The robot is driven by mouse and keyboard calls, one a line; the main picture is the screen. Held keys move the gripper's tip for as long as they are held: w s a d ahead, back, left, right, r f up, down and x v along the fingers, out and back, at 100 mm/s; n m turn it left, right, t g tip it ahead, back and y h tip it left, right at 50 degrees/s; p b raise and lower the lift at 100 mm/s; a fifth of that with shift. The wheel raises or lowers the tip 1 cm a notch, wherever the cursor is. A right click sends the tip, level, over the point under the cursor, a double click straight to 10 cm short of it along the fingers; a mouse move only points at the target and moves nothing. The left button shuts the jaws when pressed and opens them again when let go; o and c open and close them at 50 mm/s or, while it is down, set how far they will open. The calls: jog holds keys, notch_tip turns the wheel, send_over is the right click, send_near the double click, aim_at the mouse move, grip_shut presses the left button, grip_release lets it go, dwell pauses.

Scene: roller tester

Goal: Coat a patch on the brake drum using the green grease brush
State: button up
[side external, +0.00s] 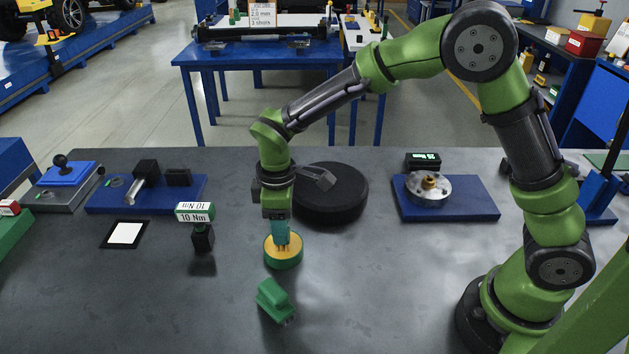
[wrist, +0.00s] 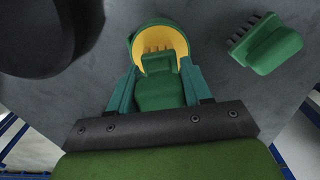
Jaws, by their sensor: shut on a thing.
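My gripper (side external: 281,238) points down and is shut on a green brush (wrist: 158,92), which shows between its teal fingers in the wrist view. The brush's bristle end is at the yellow inside of a round green pot (side external: 272,259). The pot also shows in the wrist view (wrist: 133,40). Whether the bristles touch the yellow surface is hard to tell. A black round drum (side external: 340,205), likely the brake drum, lies behind and right of the pot. It shows at the top left of the wrist view (wrist: 40,35).
A second green brush (side external: 273,298) lies in front of the pot, with its bristles showing in the wrist view (wrist: 265,45). A small 10 Nm display (side external: 202,238) stands left. A blue plate (side external: 475,208) with a metal hub (side external: 425,193) lies right. The table's front left is clear.

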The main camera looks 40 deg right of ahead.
jog(key=shift+r, duration=3.45)
jog(key=shift+s, duration=0.1)
